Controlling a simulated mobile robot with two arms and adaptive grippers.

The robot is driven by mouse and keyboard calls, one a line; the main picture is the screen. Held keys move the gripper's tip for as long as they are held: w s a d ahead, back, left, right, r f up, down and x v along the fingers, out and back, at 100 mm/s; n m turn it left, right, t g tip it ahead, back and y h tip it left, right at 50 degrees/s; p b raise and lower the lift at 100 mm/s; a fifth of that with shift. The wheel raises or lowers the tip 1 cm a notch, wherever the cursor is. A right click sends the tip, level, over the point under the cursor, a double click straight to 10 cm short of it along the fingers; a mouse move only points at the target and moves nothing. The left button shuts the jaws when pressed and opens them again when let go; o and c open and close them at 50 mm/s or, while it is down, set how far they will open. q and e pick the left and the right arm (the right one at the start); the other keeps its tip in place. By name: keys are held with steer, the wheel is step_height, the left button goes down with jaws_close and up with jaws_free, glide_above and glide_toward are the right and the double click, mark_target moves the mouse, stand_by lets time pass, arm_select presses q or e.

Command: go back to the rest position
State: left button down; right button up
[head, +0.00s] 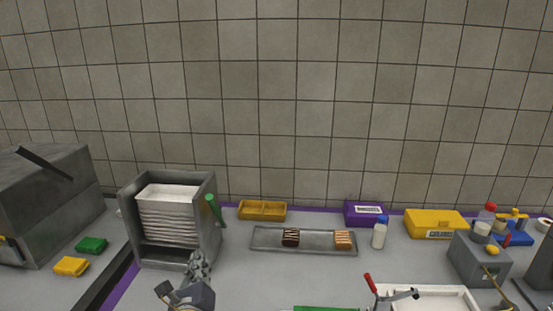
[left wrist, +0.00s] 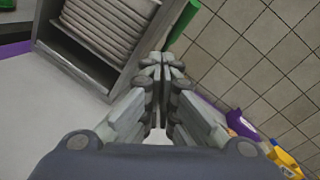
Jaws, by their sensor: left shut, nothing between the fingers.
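My left gripper (head: 199,258) is at the bottom of the head view, in front of the lower right corner of the grey tray rack (head: 208,215). In the left wrist view its fingers (left wrist: 160,60) are together and nothing shows between them. The rack, with its stack of white trays (head: 167,215), is at the upper left of that view, near the fingertips. I cannot tell whether the gripper touches the rack. My right gripper is not in view.
A metal tray (head: 265,244) holds a dark striped piece (head: 291,237) and a light brown piece (head: 343,239). A green tool (head: 213,207) is at the rack's side. A white tray (head: 450,291) lies at front right. Bare counter (head: 245,285) shows right of the gripper.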

arm_select(q)
steer(key=s+a+f+n+g, duration=0.2)
steer(key=s+f+n+g, duration=0.5)
steer(key=s+f+n, duration=0.7)
steer(key=s+d+f+n+g+h, duration=0.25)
steer(key=s+n, duration=0.35)
steer(key=s, duration=0.4)
steer(key=s+d+f+n+g+h, duration=0.15)
steer(key=s+n+g, duration=0.35)
steer(key=s, duration=0.5)
step_height(320, 180, down, 27)
steer(key=s+n+b, duration=0.1)
steer(key=s, duration=0.1)
steer(key=s+a+f+g, duration=0.1)
steer(key=s+f, duration=0.7)
steer(key=f, duration=0.1)
steer(key=s+a+f+y+b, duration=0.1)
steer(key=s+a+f, duration=0.1)
steer(key=s+f, duration=0.6)
steer(key=shift+s+a+f+g+b, duration=0.3)
steer(key=shift+s+f+g, duration=0.1)
steer(key=shift+f, duration=0.15)
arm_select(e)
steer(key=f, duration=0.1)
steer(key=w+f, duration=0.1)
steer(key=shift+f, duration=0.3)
